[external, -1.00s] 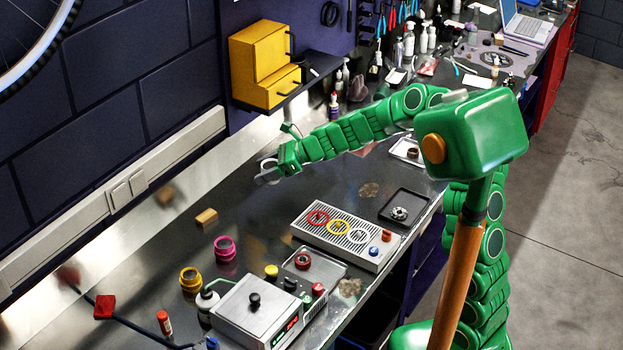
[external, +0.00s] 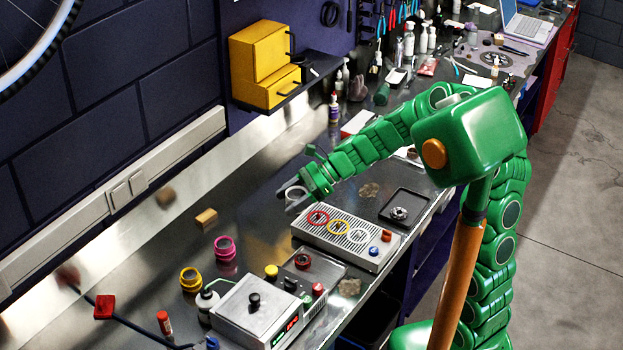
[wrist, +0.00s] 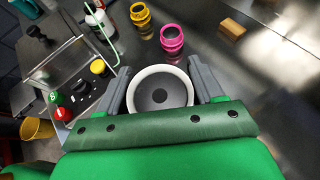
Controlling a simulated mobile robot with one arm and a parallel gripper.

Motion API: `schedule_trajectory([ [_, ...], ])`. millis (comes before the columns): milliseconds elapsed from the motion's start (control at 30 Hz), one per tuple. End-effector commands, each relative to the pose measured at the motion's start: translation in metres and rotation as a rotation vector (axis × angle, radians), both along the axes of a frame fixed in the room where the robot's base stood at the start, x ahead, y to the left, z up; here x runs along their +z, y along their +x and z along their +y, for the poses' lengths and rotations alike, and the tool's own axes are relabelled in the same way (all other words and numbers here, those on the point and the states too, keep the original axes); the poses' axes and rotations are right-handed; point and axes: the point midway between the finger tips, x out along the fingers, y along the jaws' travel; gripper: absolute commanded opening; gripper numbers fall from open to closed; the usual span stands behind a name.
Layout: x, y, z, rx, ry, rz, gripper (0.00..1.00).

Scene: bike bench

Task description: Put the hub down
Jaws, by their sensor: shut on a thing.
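My gripper (external: 291,199) is shut on a white hub (external: 294,192) and holds it above the bench, behind the left end of a grey slotted tray (external: 304,233). In the wrist view the hub (wrist: 160,92) shows as a white round rim with a dark inside, between the two grey fingers of my gripper (wrist: 160,82). The tray has a red ring (external: 318,217), a yellow ring (external: 338,228) and a white ring (external: 358,236) on its top. The hub's underside is hidden.
A magenta hub (external: 225,247) and a yellow hub (external: 190,279) stand on the bench at the left. A wooden block (external: 206,218) lies behind them. A grey box with a display (external: 257,308) is in front. A black tray (external: 403,207) sits at the right.

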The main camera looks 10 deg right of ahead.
Motion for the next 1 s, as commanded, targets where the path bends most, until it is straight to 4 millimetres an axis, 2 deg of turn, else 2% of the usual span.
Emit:
schedule_trajectory([
  [667, -0.038, 0.062, 0.054, 0.0, -0.002, 0.0, 0.27],
  [1000, -0.072, 0.084, 0.074, 0.0, -0.003, 0.003, 0.27],
])
